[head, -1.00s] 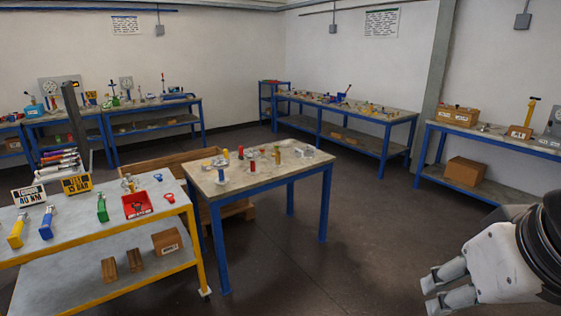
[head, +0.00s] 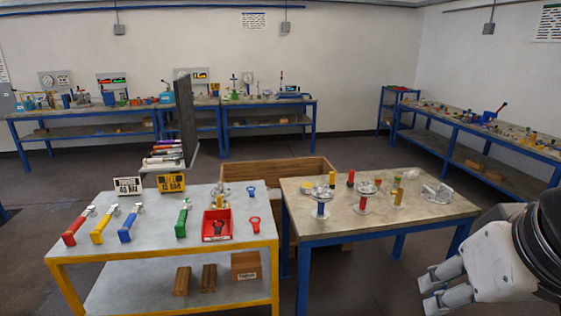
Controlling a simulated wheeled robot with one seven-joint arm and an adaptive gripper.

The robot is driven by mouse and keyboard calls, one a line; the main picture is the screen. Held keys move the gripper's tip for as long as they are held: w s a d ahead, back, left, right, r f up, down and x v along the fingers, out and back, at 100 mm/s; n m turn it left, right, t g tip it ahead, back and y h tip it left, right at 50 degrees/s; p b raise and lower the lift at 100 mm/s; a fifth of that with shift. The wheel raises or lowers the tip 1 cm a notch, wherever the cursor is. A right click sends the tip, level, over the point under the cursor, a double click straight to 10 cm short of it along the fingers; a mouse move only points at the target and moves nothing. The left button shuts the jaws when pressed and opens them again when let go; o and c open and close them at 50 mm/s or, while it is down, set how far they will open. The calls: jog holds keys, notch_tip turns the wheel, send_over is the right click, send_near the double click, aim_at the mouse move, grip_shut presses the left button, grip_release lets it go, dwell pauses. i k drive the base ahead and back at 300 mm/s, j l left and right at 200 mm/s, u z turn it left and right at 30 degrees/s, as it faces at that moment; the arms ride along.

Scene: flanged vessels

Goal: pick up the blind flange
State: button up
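My gripper (head: 428,291) is at the lower right of the head view, in front of the blue-legged table (head: 345,227) and apart from it. Its two fingers stand apart with nothing between them. On that table are small flanged vessels: one with a blue body (head: 320,206), one with a red body (head: 378,185) and one with a yellow body (head: 398,196). A grey metal piece (head: 437,194) lies at the table's right side. The parts are too small for me to tell which one is the blind flange.
A yellow-framed bench (head: 160,254) stands left of the table, with coloured-handled tools and a red tray (head: 217,225). A wooden crate (head: 278,171) is behind. Workbenches line the back wall and the right side. Open floor lies between them and the table.

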aim_at(220, 183)
jog(key=i+j+u, duration=0.15)
jog(key=i+u, duration=0.6)
jog(key=i+l+u, duration=0.15)
jog(key=i+u, duration=0.25)
jog(key=i+j+z, duration=0.1)
jog(key=i, duration=0.3)
jog(key=i+j+z, duration=0.15)
jog(key=i+j, duration=0.15)
jog(key=i+j+z, duration=0.1)
jog(key=i+j, duration=0.15)
jog(key=i, duration=0.25)
jog(key=i+j+z, duration=0.4)
jog(key=j, duration=0.35)
jog(key=i, duration=0.1)
